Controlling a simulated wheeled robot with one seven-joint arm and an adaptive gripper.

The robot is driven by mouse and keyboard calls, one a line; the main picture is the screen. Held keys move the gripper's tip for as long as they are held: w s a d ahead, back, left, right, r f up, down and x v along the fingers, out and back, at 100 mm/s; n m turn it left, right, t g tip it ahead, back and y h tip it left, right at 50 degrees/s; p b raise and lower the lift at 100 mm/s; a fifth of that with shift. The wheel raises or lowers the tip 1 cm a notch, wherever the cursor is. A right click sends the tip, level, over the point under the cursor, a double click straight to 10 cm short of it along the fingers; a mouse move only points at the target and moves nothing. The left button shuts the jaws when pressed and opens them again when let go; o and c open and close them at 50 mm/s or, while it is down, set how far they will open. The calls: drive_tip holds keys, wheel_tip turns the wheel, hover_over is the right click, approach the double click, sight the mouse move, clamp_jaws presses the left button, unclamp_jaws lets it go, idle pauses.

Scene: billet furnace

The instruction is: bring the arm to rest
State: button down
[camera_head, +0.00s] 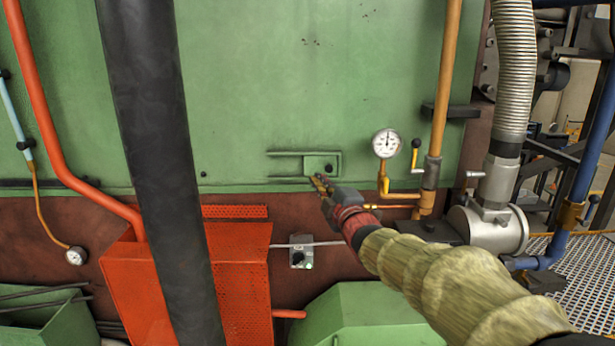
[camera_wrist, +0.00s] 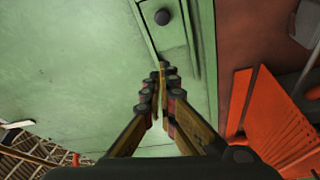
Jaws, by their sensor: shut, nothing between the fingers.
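My gripper (camera_head: 320,183) is at the end of my arm, which reaches in from the lower right in the head view. In the wrist view my gripper (camera_wrist: 161,72) has its fingertips together with nothing between them. The fingertips are close to a small green latch plate (camera_head: 321,165) with a dark round knob on the green furnace wall (camera_head: 260,80). The plate also shows in the wrist view (camera_wrist: 172,40), just beyond the fingertips. I cannot tell whether they touch it.
A pressure gauge (camera_head: 386,143) and an orange pipe (camera_head: 447,70) stand right of my gripper. A small switch box (camera_head: 301,251) is below it. An orange cabinet (camera_head: 240,290) is lower left. A silver fitting (camera_head: 490,228) with a ribbed hose is close to my arm's right.

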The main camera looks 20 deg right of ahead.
drive_tip(key=s+d+f+m+g+h, duration=0.2)
drive_tip(key=s+f+m+g, duration=0.25)
drive_tip(key=f, duration=0.45)
drive_tip(key=s+d+f+m+g+h, duration=0.1)
drive_tip(key=s+d+f+m+g, duration=0.25)
drive_tip(key=f, duration=0.55)
drive_tip(key=s+a+f+m+g+y+b, duration=0.1)
drive_tip(key=s+a, duration=0.4)
drive_tip(key=s, duration=0.6)
drive_tip(key=s+a+f+m+g+b, duration=0.2)
drive_tip(key=s+a+f+m+b, duration=0.1)
drive_tip(key=s, duration=0.8)
drive_tip(key=s+a+f+m+g+y+b, duration=0.1)
drive_tip(key=s+a+f, duration=0.4)
drive_tip(key=s, duration=0.6)
drive_tip(key=shift+s+a+f+m+g+y+b, duration=0.2)
drive_tip(key=shift+a+f+m+g+y+b, duration=0.15)
drive_tip(key=shift+a+m+g+b, duration=0.55)
drive_tip(key=shift+a+m, duration=0.1)
drive_tip(key=shift+m, duration=0.2)
